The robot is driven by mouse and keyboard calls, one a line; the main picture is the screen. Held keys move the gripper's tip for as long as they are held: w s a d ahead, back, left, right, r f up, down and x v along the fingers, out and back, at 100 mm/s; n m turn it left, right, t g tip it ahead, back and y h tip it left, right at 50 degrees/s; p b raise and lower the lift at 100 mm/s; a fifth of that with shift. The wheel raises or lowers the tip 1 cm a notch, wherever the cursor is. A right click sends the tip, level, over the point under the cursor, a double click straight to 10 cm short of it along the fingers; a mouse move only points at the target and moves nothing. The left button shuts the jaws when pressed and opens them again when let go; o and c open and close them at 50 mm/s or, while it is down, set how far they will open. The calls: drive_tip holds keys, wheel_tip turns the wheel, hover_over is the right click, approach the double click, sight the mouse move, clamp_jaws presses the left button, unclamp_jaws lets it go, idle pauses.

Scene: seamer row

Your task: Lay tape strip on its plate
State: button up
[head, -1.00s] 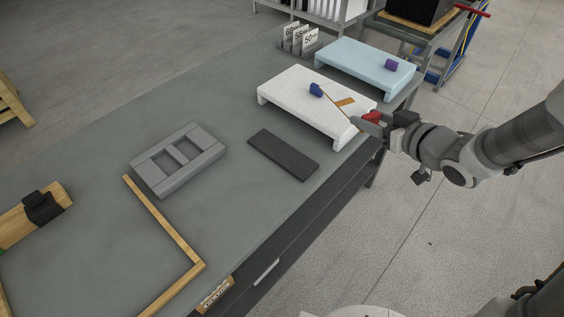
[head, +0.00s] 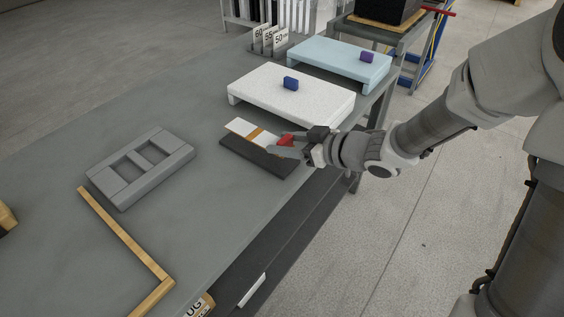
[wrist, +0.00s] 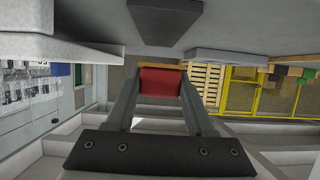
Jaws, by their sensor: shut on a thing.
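The tape strip (head: 241,127) is a flat white piece with a tan band and a red block (head: 286,140) at its near end. My gripper (head: 290,148) is shut on the red block. The wrist view shows the red block (wrist: 163,82) between the two fingers. The dark grey plate (head: 262,160) lies on the bench below the strip. The strip overlaps the plate's far edge in the head view. I cannot tell whether it touches the plate.
Behind the plate stands a white raised stand (head: 325,98) with a blue block (head: 291,83). Beyond it is a light blue stand (head: 340,66) with a purple block (head: 367,57). A grey frame (head: 141,168) lies to the left, near wooden rails (head: 122,235). Bare bench lies between.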

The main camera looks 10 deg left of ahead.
sight(283, 163)
drive_tip(key=shift+w+a+f, duration=0.25)
drive_tip(key=shift+a+f, duration=0.1)
drive_tip(key=shift+f, duration=0.05)
drive_tip(key=shift+f+b, duration=1.3)
drive_tip(key=shift+f, duration=0.5)
drive_tip(key=shift+f, duration=0.15)
drive_tip(key=shift+f, duration=0.15)
drive_tip(key=o, duration=1.3)
